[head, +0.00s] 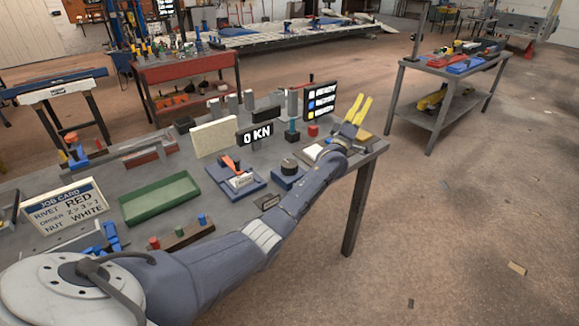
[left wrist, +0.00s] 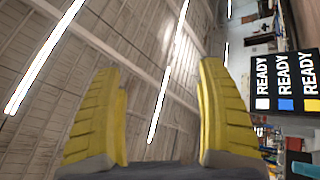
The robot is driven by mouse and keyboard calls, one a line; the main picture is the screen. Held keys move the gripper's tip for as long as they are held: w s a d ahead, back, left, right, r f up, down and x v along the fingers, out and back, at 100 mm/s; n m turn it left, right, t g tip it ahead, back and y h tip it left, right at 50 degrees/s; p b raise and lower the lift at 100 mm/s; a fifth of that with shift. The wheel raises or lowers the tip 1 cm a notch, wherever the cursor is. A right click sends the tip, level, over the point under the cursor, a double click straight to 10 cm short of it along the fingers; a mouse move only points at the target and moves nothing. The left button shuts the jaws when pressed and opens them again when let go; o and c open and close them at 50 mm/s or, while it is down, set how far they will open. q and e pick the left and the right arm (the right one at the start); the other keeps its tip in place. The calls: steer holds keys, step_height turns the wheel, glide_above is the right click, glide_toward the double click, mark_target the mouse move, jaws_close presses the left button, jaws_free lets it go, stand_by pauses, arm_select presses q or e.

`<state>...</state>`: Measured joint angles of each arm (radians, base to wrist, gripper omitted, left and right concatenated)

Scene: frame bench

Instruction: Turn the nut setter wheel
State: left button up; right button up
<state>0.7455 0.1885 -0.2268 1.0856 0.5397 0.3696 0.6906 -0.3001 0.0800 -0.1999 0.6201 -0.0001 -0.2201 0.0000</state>
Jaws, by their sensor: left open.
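A dark round knob (head: 289,164) sits on a small blue base (head: 288,179) near the bench's right end; it looks like the nut setter wheel, but I cannot read a label confirming this. My left gripper (head: 359,104) is raised beyond and to the right of it, over the bench's right end. Its yellow fingers point up, apart and empty. In the left wrist view the open fingers (left wrist: 158,85) have only the ceiling between them. My right gripper is in neither view.
A status board (head: 321,101) reading READY stands just left of my gripper. A red-handled blue device (head: 236,178), a "0 KN" display (head: 255,136), a green tray (head: 160,199) and a job card (head: 66,208) are on the bench. The floor at right is mostly clear.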

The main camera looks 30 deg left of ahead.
arm_select(q)
steer(key=s+a+r+n+g+y, duration=0.3)
steer(key=a+r+n+y, duration=0.5)
steer(key=n+y, duration=0.25)
steer(key=s+a+r+n+g+y, duration=0.35)
steer(key=a+r+n+y, duration=0.55)
steer(key=n, duration=0.3)
steer(key=s+a+n+g, duration=1.35)
steer(key=n+g, duration=0.65)
steer(key=n, duration=0.2)
steer(key=n+t+h, duration=0.3)
steer(key=n+h, duration=1.1)
steer(key=h, duration=0.6)
glide_above(290, 163)
step_height(290, 163, down, 20)
steer(key=shift+m+g, duration=0.25)
step_height(290, 163, down, 16)
steer(key=shift+a+r, duration=0.1)
